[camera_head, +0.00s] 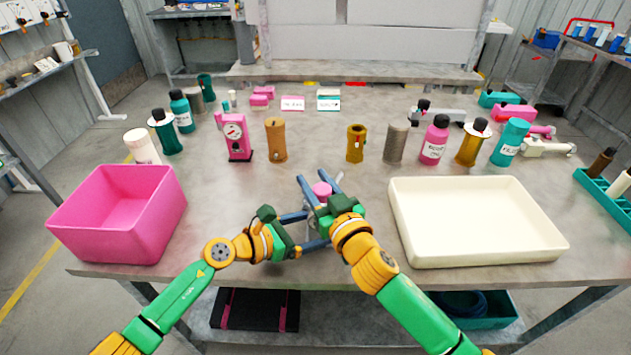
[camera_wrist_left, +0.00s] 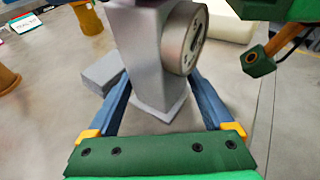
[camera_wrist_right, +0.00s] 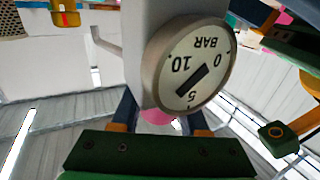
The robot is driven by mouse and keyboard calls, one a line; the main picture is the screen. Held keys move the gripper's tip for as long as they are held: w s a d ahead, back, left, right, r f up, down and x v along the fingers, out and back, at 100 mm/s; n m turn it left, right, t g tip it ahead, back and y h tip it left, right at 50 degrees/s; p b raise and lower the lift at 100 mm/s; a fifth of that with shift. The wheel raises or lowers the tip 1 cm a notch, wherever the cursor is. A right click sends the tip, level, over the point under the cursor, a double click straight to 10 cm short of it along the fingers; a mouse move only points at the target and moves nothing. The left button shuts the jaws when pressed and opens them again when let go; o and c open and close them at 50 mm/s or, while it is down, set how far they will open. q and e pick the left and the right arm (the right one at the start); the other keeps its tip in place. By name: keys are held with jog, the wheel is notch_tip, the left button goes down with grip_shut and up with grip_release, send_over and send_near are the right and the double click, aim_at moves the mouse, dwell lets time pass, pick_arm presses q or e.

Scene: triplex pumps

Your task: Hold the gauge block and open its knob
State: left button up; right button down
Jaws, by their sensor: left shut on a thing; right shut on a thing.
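The gauge block is a grey block with a round dial, seen in the left wrist view (camera_wrist_left: 145,50) and right wrist view (camera_wrist_right: 138,45); the arms mostly hide it in the head view. Its dial (camera_wrist_right: 190,65) reads BAR. My left gripper (camera_wrist_left: 160,105) is shut on the lower part of the block, a blue finger on either side. The pink knob (camera_head: 321,189) is at the end of the block between the fingers of my right gripper (camera_head: 319,183), which is shut on it. The knob also shows in the right wrist view (camera_wrist_right: 157,117), partly hidden.
A pink bin (camera_head: 115,222) stands at the left and a cream tray (camera_head: 480,248) at the right. Behind stand a pink gauge unit (camera_head: 238,140), a brown cylinder (camera_head: 277,140), a gold cylinder (camera_head: 356,143) and several bottles. The table between them and my grippers is clear.

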jog(key=shift+y, duration=0.3)
jog(key=n+g+y, duration=0.3)
jog(key=a+n+g+y, duration=0.1)
jog(key=n+y, duration=0.1)
jog(key=shift+s+g, duration=0.3)
jog(key=shift+s, duration=0.05)
jog(key=shift+s+a+r+n+g+y, duration=0.15)
jog(key=shift+n+g+y, duration=0.6)
jog(key=shift+g, duration=0.4)
jog(key=shift+s+a+f+n+g+y, duration=0.1)
jog(key=shift+s+n+g+y, duration=0.1)
jog(key=shift+n+g+y, duration=0.65)
jog(key=shift+s+a+r+n+g+y, duration=0.15)
jog(key=shift+n+g+y, duration=0.25)
jog(key=shift+n+g, duration=0.8)
jog(key=shift+f+m, duration=0.1)
jog(key=shift+m, duration=0.2)
jog(key=shift+c, duration=2)
grip_release()
jog(key=shift+d, duration=0.1)
notch_tip(320, 180, up, 10)
